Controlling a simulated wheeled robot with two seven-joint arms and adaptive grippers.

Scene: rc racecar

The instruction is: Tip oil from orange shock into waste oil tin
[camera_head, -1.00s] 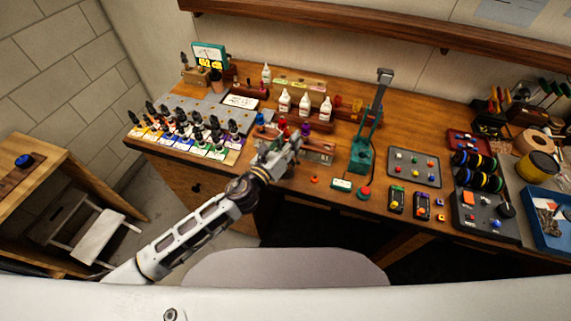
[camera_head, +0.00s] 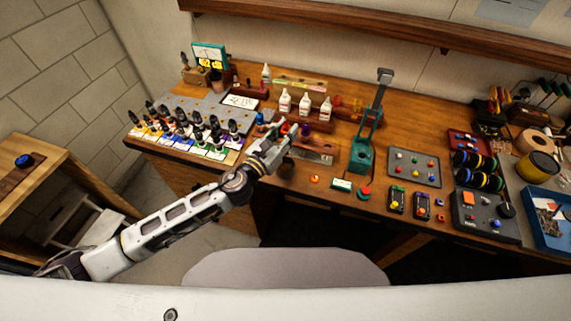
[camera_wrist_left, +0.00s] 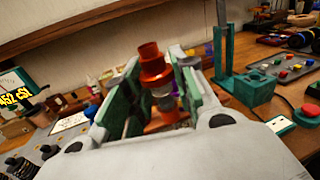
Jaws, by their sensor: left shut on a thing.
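My left gripper (camera_head: 284,130) is over the front middle of the bench. In the left wrist view its green-padded fingers (camera_wrist_left: 150,92) are shut on the orange shock (camera_wrist_left: 152,66). The shock has a wide orange cap at its upper end and a clear, greyish body below. It looks roughly upright there. In the head view the arm and fingers mostly hide it. My right gripper is not in view.
White bottles (camera_head: 305,104) stand behind the gripper. A green press (camera_head: 362,150) rises to the right. A small orange part (camera_head: 315,179) lies near the front edge. A yellow tin (camera_head: 537,165) is far right.

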